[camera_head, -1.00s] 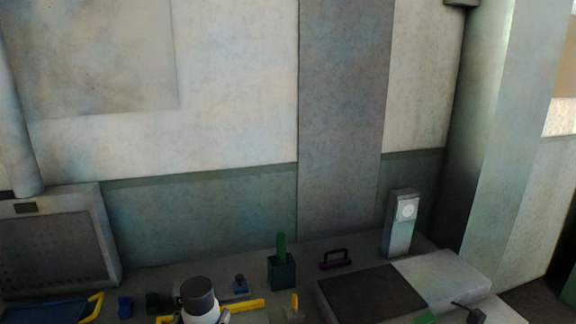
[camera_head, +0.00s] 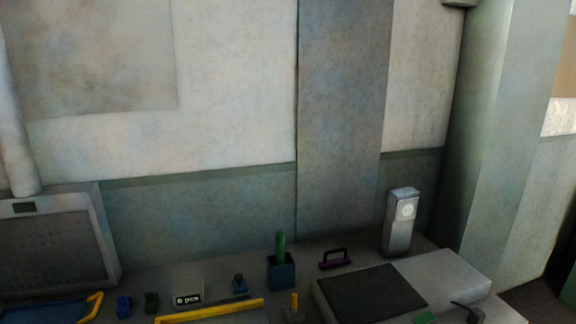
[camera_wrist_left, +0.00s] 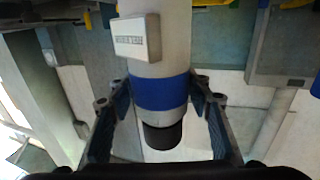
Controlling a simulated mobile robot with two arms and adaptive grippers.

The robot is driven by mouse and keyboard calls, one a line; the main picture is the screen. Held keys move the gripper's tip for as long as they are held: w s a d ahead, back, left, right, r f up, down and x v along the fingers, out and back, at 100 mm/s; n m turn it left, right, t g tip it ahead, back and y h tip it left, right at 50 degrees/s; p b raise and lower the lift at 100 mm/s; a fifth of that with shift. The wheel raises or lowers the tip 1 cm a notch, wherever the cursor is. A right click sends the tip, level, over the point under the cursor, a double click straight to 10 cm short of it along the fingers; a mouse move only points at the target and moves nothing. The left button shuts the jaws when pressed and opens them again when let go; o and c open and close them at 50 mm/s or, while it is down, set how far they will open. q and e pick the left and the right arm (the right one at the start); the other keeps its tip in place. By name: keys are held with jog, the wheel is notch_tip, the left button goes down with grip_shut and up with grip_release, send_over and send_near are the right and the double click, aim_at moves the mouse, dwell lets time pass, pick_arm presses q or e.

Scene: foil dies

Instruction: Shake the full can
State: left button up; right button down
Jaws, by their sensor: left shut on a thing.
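In the left wrist view, a can (camera_wrist_left: 160,93) with a white body, a blue band and a dark cap sits between the two fingers of my left gripper (camera_wrist_left: 158,101). The gripper is shut on it around the blue band. The can's dark cap points toward the bottom of that view. A small white plate with dark lettering (camera_wrist_left: 130,38) shows against the can's side; its text is too small to read. In the head view neither the can nor my left gripper shows. My right gripper is in neither view.
On the bench, a yellow bar (camera_head: 210,310) lies in front of an "8 pcs" sign (camera_head: 188,299). A dark box with a green handle (camera_head: 282,272), a purple handle (camera_head: 335,259) and a silver device (camera_head: 400,222) stand farther back. A dark pad (camera_head: 371,291) lies at right.

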pick_arm(q)
jog(key=shift+w+r, duration=0.1)
jog(key=shift+r, duration=3.4)
